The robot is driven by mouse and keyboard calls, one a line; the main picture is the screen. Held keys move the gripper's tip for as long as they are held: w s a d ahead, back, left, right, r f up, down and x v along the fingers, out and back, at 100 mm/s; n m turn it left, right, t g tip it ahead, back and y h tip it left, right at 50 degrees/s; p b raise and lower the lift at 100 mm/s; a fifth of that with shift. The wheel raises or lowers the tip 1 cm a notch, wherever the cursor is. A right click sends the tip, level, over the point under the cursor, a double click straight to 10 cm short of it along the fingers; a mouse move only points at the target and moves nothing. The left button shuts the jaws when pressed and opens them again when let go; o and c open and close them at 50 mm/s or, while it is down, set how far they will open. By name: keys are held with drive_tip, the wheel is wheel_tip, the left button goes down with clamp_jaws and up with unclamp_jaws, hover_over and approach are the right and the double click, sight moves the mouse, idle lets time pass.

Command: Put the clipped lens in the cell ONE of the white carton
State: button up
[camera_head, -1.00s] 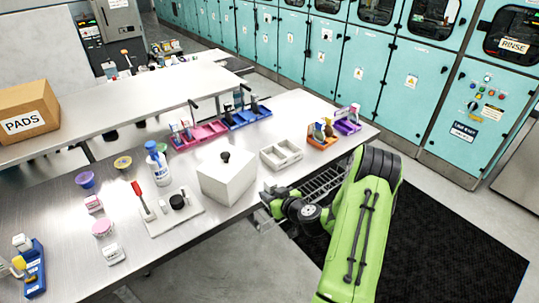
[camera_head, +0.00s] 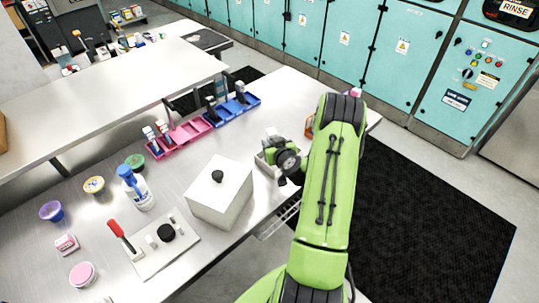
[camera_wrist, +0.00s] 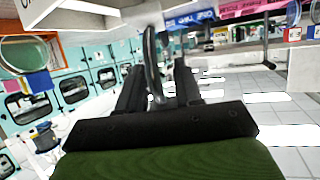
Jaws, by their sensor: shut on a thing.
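The white carton (camera_head: 261,167) stands near the front edge of the steel table, right of a white box. My arm and gripper cover most of it, so its cells and their labels cannot be read in the head view. My gripper (camera_head: 276,147) is over the carton; its height above it is hard to judge. In the wrist view my gripper (camera_wrist: 158,78) has its two dark fingers shut on the clipped lens (camera_wrist: 152,62), a thin, edge-on grey rim standing up between them. The lens cannot be made out in the head view.
The white box (camera_head: 218,200) with a black knob stands close left of the carton. Pink (camera_head: 182,138) and blue (camera_head: 232,111) trays lie behind. An orange tray (camera_head: 309,126) is partly hidden by my arm.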

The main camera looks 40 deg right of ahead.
wheel_tip(320, 180, down, 6)
drive_tip(key=shift+w+r, duration=0.15)
drive_tip(key=shift+r, duration=0.05)
